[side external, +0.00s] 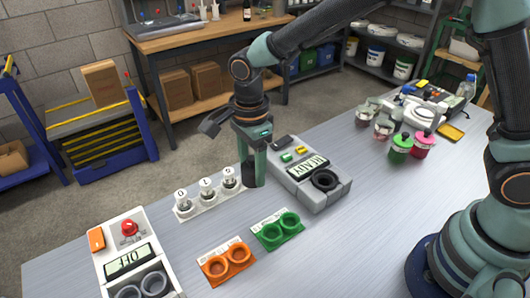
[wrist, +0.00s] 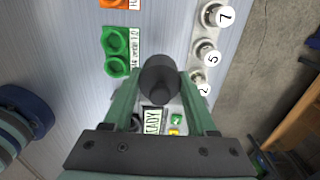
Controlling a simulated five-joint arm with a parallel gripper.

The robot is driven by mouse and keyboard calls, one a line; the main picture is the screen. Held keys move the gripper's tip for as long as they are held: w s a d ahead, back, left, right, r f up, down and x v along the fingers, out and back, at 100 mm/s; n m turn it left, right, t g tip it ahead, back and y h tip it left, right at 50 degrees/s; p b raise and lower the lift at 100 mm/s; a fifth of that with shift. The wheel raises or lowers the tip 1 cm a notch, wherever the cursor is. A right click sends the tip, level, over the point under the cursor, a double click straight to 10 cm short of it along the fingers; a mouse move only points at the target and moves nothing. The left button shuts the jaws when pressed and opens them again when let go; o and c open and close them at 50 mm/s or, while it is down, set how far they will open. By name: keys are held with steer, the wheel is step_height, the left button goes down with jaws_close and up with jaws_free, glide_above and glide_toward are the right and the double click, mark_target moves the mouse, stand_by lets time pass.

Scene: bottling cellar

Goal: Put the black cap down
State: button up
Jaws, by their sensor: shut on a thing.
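The black cap (wrist: 158,72) is a dark, rounded cylinder between my fingertips. My gripper (wrist: 160,88) is shut on it, with one green finger on each side. I cannot tell whether the cap touches the table.
A grey device reading READY (side external: 335,195), with a black ring, stands right of my gripper. A green two-ring holder (side external: 277,231) and an orange one (side external: 226,262) lie in front. A device reading OFF (side external: 110,245) stands front left. Jars (side external: 401,142) stand back right. Bare table lies between.

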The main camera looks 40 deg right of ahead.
mark_target(254, 208)
step_height(254, 208, down, 9)
steer(key=shift+f, duration=0.2)
stand_by(0.3)
steer(key=shift+f, duration=0.15)
steer(key=o, duration=1.3)
